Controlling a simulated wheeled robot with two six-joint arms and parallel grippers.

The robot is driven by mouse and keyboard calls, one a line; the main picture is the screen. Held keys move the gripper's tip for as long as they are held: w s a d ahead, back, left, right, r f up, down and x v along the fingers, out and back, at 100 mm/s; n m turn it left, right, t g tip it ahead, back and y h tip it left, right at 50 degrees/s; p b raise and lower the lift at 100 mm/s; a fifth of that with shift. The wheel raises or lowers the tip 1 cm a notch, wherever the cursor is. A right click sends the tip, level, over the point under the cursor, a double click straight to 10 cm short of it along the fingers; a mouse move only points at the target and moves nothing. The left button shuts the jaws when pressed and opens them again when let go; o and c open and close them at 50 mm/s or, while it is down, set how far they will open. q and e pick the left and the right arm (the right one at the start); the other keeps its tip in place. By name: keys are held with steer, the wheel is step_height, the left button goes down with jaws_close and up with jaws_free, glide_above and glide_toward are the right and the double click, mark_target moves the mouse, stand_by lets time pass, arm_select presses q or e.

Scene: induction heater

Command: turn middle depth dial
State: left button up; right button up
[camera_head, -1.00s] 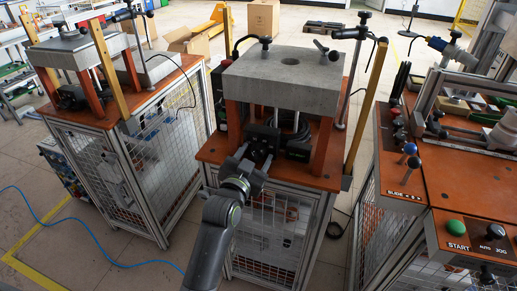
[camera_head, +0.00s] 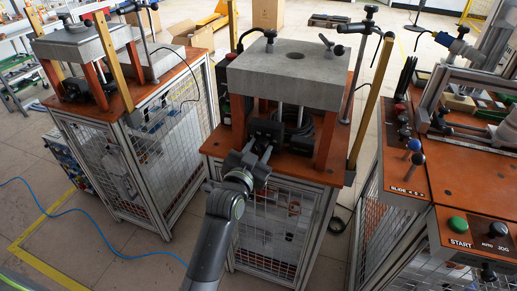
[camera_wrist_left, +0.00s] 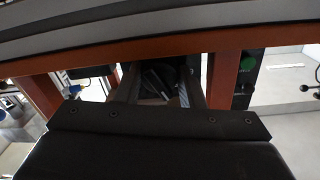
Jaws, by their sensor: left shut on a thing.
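The middle heater stand has a thick grey slab (camera_head: 290,75) on orange posts above an orange top. My left gripper (camera_head: 264,136) reaches in from the front between the posts, under the slab. It is shut on a dark part, the depth dial, which the jaws mostly hide in the head view. In the left wrist view the dark dial (camera_wrist_left: 157,82) shows between the two fingers, in shadow and hard to make out. My right gripper is not in view.
Orange posts (camera_head: 326,138) stand close on both sides of my gripper. A black cable coil lies behind it. A similar stand (camera_head: 85,45) is at the left. A control panel with a green START button (camera_head: 458,225) is at the right.

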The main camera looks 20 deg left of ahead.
arm_select(q)
steer(key=shift+r+n+p, duration=0.2)
steer(key=shift+n+p, duration=0.3)
steer(key=shift+p, duration=0.05)
steer(key=shift+n+p, duration=0.3)
steer(key=shift+p, duration=0.05)
steer(key=shift+n+p, duration=0.4)
steer(key=n+p, duration=0.2)
steer(key=n, duration=0.1)
steer(key=shift+p, duration=0.3)
steer(key=shift+f+n+p, duration=0.1)
steer(key=shift+n+p, duration=0.8)
steer(key=shift+n, duration=0.6)
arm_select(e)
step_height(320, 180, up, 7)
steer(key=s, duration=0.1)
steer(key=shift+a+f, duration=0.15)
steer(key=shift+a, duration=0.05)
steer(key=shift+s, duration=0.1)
arm_select(q)
steer(key=o, duration=1)
steer(key=shift+f, duration=0.1)
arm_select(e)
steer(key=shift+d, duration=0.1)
